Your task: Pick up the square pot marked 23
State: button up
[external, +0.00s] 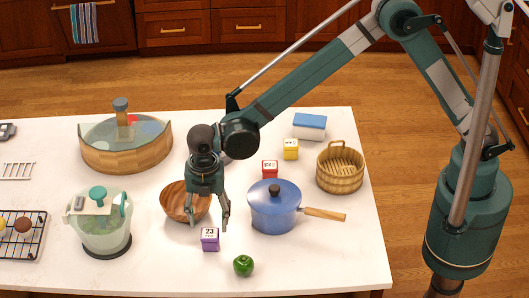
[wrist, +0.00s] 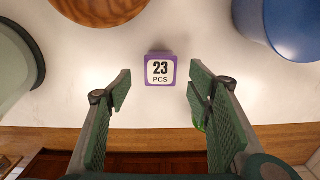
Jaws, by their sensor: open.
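The square pot marked 23 (external: 210,239) is small and purple with a white label, standing on the white counter near the front edge. In the wrist view the pot (wrist: 160,69) shows its label "23 PCS", centred just beyond and between the fingertips. My gripper (external: 213,226) is open and empty, pointing down close to the pot. In the wrist view my gripper (wrist: 160,88) has its two green pads spread wide on either side of the pot's line. The pot appears apart from both fingers. The exact height of the fingers above the counter is hard to tell.
A wooden bowl (external: 178,204) stands behind left, a blue pan (external: 278,210) with handle behind right. A green pepper (external: 243,266) lies to the front right. A glass blender-like container (external: 104,236) is left. Red (external: 270,169) and yellow (external: 291,149) square pots stand farther back.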

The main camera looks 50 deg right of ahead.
aim_at(208, 235)
jog(key=shift+f, duration=0.15)
jog(key=shift+f, duration=1.2)
jog(key=shift+f, duration=0.1)
jog(key=shift+s+a+f+p, duration=0.1)
jog(key=shift+f+p, duration=0.05)
jog(key=shift+f, duration=1.1)
jog(key=shift+s+f+p, duration=0.1)
jog(key=shift+f+p, duration=0.05)
jog(key=shift+f, duration=1.1)
jog(key=c, duration=1.1)
